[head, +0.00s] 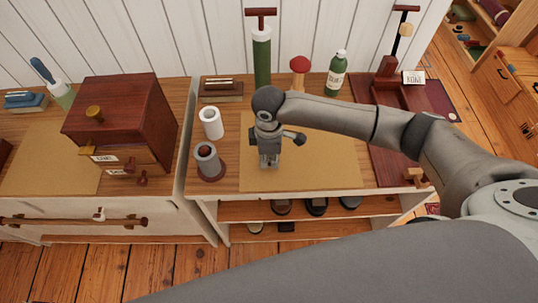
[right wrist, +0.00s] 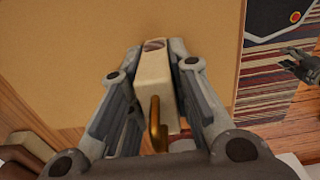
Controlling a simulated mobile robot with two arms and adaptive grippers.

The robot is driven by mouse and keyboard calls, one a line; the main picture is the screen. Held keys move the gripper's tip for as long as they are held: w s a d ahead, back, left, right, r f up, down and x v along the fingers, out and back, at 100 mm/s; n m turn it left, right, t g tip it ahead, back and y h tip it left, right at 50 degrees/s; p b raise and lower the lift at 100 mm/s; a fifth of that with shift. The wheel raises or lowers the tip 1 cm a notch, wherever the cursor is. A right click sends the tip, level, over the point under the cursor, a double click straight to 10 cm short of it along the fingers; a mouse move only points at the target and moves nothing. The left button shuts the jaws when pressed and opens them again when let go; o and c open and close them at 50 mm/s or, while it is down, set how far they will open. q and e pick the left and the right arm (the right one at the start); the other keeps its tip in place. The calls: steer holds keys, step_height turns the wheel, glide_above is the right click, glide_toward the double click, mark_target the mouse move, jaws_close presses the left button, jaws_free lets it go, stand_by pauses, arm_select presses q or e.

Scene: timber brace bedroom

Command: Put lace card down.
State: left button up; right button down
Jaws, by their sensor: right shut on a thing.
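My right gripper (head: 268,162) points down over the tan mat (head: 320,150) on the middle bench. In the right wrist view, the fingers of this gripper (right wrist: 158,52) are shut on a pale cream slab, seen end-on, which I take to be the lace card (right wrist: 152,75). It has a dark oval mark near its far end and a brass-coloured hook at its near end. In the head view the gripper hides it; I cannot tell whether it touches the mat. What looks like my left gripper (right wrist: 300,65) shows small at the right wrist view's edge, its jaws unclear.
A white roll (head: 211,123) and a grey spool-like cylinder (head: 208,162) stand left of the mat. A red-topped object (head: 299,72), a green bottle (head: 336,73) and a green pump (head: 262,58) stand behind. A dark red board (head: 430,100) lies right. The mat's front is clear.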

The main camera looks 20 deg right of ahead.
steer(key=c, duration=1.3)
jaws_free()
steer(key=shift+f, duration=0.1)
step_height(320, 180, up, 12)
steer(key=shift+r+b, duration=0.15)
steer(key=shift+b, duration=0.5)
